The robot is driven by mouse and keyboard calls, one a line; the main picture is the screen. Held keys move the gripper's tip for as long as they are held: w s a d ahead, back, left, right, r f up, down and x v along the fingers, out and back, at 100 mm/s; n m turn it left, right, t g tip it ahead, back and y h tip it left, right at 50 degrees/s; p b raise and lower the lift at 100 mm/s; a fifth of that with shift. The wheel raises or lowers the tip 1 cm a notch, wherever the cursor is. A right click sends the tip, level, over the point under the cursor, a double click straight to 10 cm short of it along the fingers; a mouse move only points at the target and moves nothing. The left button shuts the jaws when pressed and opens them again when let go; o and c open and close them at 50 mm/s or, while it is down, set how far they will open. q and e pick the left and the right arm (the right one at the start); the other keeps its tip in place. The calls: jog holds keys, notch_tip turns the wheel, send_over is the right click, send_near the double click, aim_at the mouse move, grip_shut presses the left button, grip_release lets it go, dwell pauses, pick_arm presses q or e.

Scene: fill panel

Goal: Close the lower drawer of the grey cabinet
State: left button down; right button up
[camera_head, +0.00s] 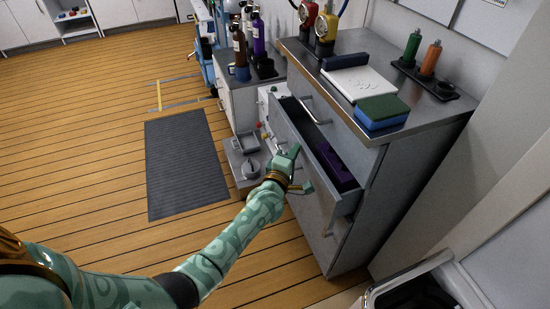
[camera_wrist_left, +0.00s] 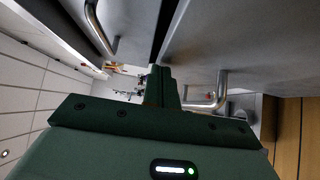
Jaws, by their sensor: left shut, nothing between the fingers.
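The grey cabinet (camera_head: 380,150) stands right of centre in the head view, with a closed upper drawer and its bar handle (camera_head: 316,112). The lower drawer (camera_head: 300,165) below it is pulled out; a purple thing (camera_head: 335,165) lies inside. My left gripper (camera_head: 287,158) is at the outer face of the open drawer, shut and empty; I cannot tell if it touches. In the left wrist view the shut fingers (camera_wrist_left: 161,87) show in front of grey drawer faces, with a bar handle (camera_wrist_left: 218,92) to their right. My right gripper is not in view.
On the cabinet top lie a blue-green sponge (camera_head: 381,112), a white board (camera_head: 358,82) and a bottle rack (camera_head: 425,80). A lower white unit (camera_head: 240,100) stands beyond. A dark mat (camera_head: 185,163) lies on the open wooden floor to the left. A bin (camera_head: 410,285) is at bottom right.

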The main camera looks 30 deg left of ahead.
aim_at(304, 152)
pick_arm(q)
jog(key=shift+w+d+b, duration=0.35)
jog(key=shift+w+d, duration=0.9)
jog(key=shift+w, duration=0.2)
jog(key=shift+s+a, duration=0.1)
jog(key=shift+s, duration=0.05)
